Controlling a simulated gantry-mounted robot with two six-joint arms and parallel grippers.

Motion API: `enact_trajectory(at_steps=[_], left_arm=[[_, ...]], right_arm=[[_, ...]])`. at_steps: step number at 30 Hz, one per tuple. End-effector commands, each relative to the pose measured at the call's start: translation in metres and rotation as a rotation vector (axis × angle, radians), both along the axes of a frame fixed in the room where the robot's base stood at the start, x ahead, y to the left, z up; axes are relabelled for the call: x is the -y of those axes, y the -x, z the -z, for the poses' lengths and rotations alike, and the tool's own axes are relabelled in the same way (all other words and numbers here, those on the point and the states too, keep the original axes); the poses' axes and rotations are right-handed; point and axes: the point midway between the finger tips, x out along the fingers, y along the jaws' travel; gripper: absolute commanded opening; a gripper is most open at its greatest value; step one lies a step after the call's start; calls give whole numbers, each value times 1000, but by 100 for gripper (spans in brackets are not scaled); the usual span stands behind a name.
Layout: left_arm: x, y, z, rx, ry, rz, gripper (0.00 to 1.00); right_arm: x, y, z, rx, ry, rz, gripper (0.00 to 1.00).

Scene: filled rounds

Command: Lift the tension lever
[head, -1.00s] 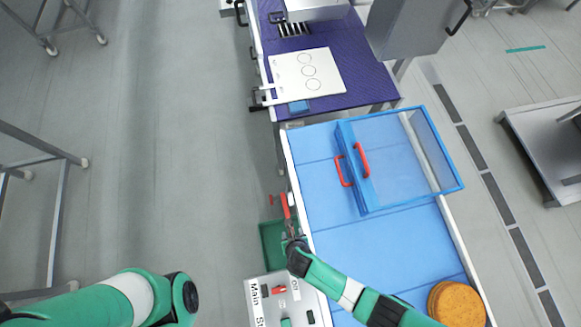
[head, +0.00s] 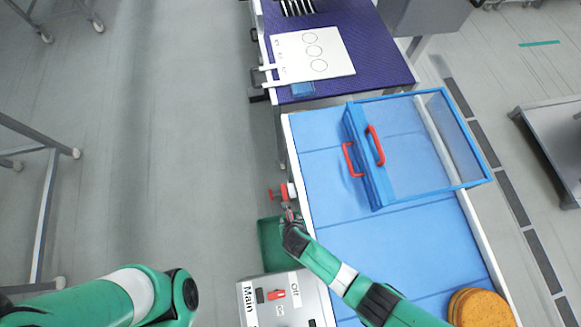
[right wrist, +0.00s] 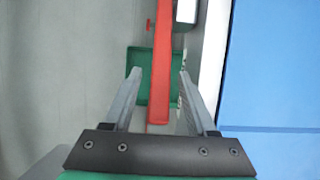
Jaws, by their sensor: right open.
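The tension lever is a long red bar (right wrist: 161,60) in the right wrist view, beside the white edge of the blue conveyor. My right gripper (right wrist: 160,77) is open, with one grey finger on each side of the bar and a visible gap to each. In the head view my right gripper (head: 290,213) is at the conveyor's left edge and covers most of the lever. A white block with red on it sits just beyond the gripper. My left arm shows at the lower left of the head view, but its gripper is not in view.
A green bin (head: 268,243) is below the lever. A control box (head: 255,287) marked Main, with a red switch, stands in front. A blue-framed clear guard (head: 378,205) with red handles stands on the blue conveyor (head: 400,255). Round brown items (head: 480,308) lie at lower right.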

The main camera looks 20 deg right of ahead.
Motion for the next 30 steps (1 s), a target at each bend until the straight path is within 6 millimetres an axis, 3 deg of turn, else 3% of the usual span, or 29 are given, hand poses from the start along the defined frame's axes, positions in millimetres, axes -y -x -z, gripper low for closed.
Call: enact_trajectory(at_steps=[4,14,30], left_arm=[[0,0,-1,0,0,0,55],[0,0,-1,0,0,0,55],[0,0,-1,0,0,0,55]], right_arm=[[0,0,-1,0,0,0,57],[0,0,-1,0,0,0,0],[0,1,0,-1,0,0,0]])
